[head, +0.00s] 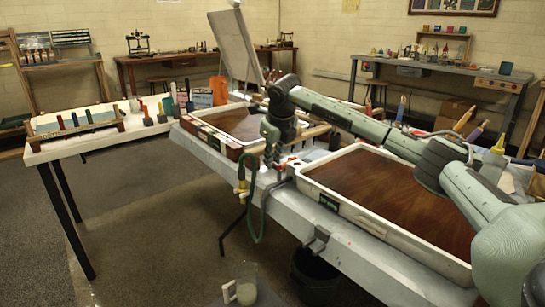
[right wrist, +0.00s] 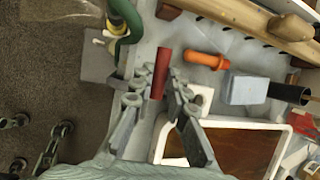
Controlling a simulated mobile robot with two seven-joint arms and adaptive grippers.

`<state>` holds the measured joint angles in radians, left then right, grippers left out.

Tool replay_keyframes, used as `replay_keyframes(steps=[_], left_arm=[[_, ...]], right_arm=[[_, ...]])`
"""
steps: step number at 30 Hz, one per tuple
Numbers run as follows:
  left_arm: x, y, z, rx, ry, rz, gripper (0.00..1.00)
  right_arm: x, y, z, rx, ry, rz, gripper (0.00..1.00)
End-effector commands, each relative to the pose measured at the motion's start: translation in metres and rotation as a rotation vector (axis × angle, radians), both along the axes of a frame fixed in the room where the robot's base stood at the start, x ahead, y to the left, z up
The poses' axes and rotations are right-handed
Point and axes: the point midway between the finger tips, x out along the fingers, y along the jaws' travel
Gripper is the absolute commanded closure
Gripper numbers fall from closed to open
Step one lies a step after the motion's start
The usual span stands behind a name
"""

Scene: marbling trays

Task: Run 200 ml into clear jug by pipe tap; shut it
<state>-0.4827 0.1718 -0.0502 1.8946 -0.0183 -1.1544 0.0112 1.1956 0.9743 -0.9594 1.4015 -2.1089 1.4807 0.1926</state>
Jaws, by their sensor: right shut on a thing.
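The clear jug (head: 246,290) stands at the bottom of the head view, cut off by the edge. Its lower part looks pale, as if holding liquid, but no scale is readable. The tap's red handle (right wrist: 160,72) shows in the right wrist view. My right gripper (right wrist: 156,86) is shut on this handle, with a fingertip on each side. In the head view my right gripper (head: 272,148) is at the near edge of the bench, between the trays. A green hose (head: 255,215) hangs beside a yellow fitting (head: 241,187). The left gripper is not in view.
A white-rimmed tray (head: 368,222) lies under my right arm; another tray (head: 190,125) lies beyond. An orange-handled tool (right wrist: 206,60) and a pale block (right wrist: 245,90) lie near the gripper. A dark bin (head: 315,270) stands below the bench. The floor at left is clear.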

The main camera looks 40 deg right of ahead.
Motion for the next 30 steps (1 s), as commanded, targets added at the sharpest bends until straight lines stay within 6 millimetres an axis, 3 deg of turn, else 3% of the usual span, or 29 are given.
replay_keyframes(steps=[9, 10, 15, 24, 30], left_arm=[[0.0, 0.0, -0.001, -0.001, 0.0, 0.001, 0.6], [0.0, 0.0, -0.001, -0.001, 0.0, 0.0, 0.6], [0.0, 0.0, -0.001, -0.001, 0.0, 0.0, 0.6], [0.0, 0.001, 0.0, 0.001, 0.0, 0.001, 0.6], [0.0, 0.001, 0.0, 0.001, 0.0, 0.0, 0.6]], right_arm=[[0.0, 0.0, 0.0, 0.001, -0.001, -0.015, 1.0], [0.0, -0.001, 0.0, 0.001, -0.001, -0.015, 0.82], [0.0, -0.001, 0.0, 0.001, -0.002, -0.013, 0.64], [0.0, 0.0, 0.003, 0.001, -0.001, -0.013, 0.64], [-0.01, 0.004, 0.028, 0.001, -0.005, -0.012, 0.64]])
